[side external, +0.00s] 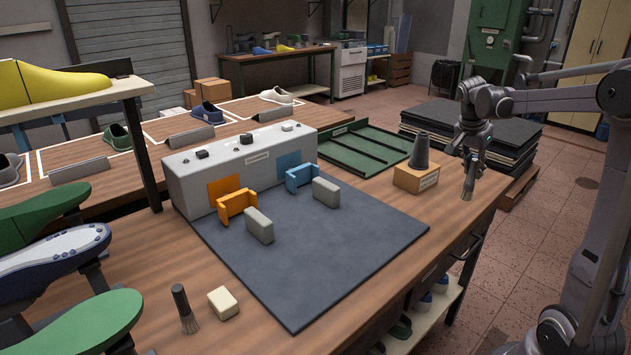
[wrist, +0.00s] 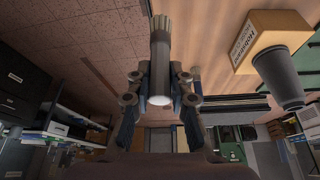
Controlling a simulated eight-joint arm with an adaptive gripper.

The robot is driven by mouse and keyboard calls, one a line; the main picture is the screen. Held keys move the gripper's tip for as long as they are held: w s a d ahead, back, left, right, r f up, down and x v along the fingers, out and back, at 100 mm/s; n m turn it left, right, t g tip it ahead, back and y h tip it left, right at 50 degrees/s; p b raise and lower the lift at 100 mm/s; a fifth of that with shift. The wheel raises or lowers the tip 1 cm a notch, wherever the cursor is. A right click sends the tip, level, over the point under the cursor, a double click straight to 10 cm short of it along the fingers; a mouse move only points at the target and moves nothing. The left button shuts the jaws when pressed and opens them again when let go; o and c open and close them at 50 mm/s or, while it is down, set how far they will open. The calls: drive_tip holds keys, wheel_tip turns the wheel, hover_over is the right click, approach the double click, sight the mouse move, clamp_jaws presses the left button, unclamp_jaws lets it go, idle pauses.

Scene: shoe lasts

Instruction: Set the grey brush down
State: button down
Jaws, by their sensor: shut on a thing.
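My gripper (side external: 471,168) is at the right of the side view, above and near the table's right edge. It is shut on the grey brush, whose pale bristles (side external: 467,194) point down below the fingers. In the wrist view the grey brush (wrist: 160,55) sits between the fingers (wrist: 160,75), its bristles at the top of the picture. The bristles appear clear of the tabletop.
A dark mat (side external: 330,265) holds orange and blue pieces and grey blocks. Bare wood lies between mat and right edge.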

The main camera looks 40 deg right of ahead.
drive_tip(key=w+a+f, duration=0.2)
drive_tip(key=w+f, duration=0.6)
drive_tip(key=f, duration=0.1)
drive_tip(key=shift+a, duration=0.35)
drive_tip(key=shift+s+f, duration=0.1)
drive_tip(key=shift+f, duration=0.1)
drive_tip(key=c, duration=1.2)
unclamp_jaws()
drive_tip(key=shift+r, duration=0.1)
